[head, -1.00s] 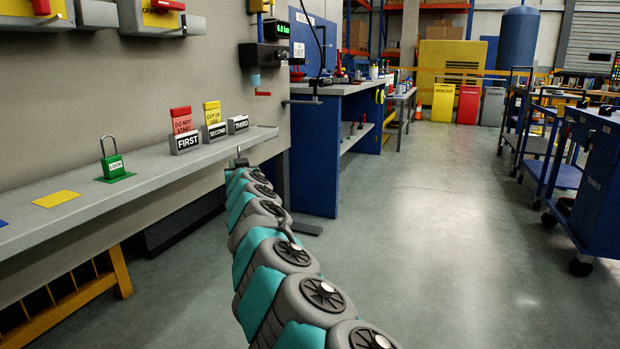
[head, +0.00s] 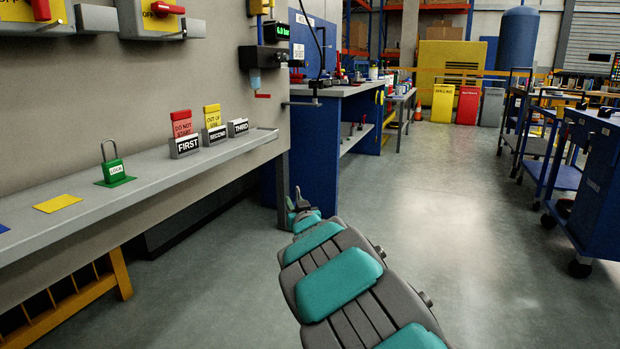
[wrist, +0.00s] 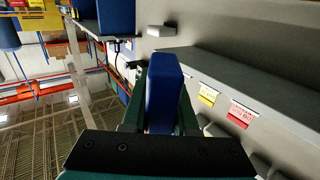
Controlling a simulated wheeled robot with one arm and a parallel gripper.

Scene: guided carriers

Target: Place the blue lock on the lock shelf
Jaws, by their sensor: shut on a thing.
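My gripper (head: 298,200) is at the far end of my arm, in the open space to the right of the shelf's end. In the wrist view the blue lock (wrist: 163,85) stands between the two dark green fingers, which are shut on it. Only its blue body shows; its shackle cannot be made out. The grey lock shelf (head: 150,188) runs along the wall at left. A green lock (head: 114,171) stands upright on a green patch there. A bare yellow patch (head: 58,203) and a bare blue patch (head: 3,228) lie to its left.
Holders marked FIRST (head: 185,147), SECOND (head: 215,135) and THIRD (head: 238,128) stand towards the shelf's far end; red and yellow cards are in the first two. A blue workbench (head: 330,150) stands beyond. Blue carts (head: 590,185) line the right. The middle floor is clear.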

